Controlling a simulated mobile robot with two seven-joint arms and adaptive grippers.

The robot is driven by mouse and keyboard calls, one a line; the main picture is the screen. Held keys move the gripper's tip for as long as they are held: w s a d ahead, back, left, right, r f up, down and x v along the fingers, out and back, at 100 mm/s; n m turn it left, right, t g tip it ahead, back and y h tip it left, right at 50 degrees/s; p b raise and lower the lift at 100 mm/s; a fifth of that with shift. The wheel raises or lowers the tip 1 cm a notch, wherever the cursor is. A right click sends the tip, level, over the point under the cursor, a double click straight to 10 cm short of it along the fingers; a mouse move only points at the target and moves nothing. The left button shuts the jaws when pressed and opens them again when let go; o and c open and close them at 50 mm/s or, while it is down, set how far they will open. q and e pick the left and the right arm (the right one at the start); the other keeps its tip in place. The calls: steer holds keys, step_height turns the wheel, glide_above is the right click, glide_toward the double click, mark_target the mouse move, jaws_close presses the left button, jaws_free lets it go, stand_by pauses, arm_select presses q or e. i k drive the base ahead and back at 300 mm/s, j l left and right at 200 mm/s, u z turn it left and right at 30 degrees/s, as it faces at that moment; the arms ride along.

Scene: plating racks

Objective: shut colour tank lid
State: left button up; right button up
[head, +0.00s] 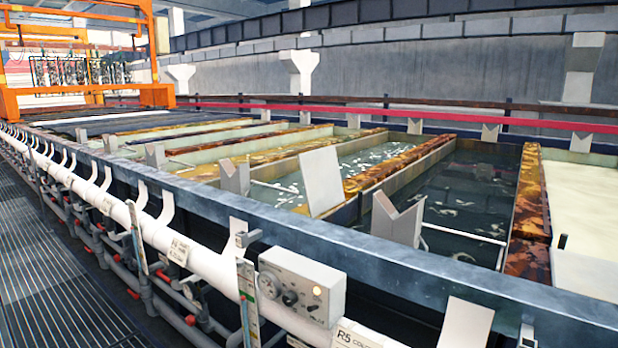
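A label reading "R5 COLO…" (358,336), cut off by the bottom edge, sits on the white pipe at the front. Behind the rail near it is an open tank of dark liquid (465,205) with pale glints. To its right is a pale cream surface (585,205), cut off by the frame; I cannot tell whether it is a lid or liquid. A white panel (320,181) stands tilted at the rail, and another white panel (465,325) is at the bottom right. I cannot tell which part is the colour tank lid. Neither gripper is in view.
A grey control box (302,287) with knobs sits on the front pipe. A long blue-grey rail (330,243) runs along the tanks. Rust-brown dividers (528,215) separate them. An orange gantry (155,50) stands far left. The grated walkway (50,280) at left is clear.

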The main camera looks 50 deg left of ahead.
mark_target(321, 175)
steer(key=k+j, duration=0.1)
steer(key=j, duration=2.35)
steer(key=k+j, duration=0.15)
steer(key=j, duration=1.05)
steer(key=k+j, duration=0.1)
steer(key=j, duration=1.15)
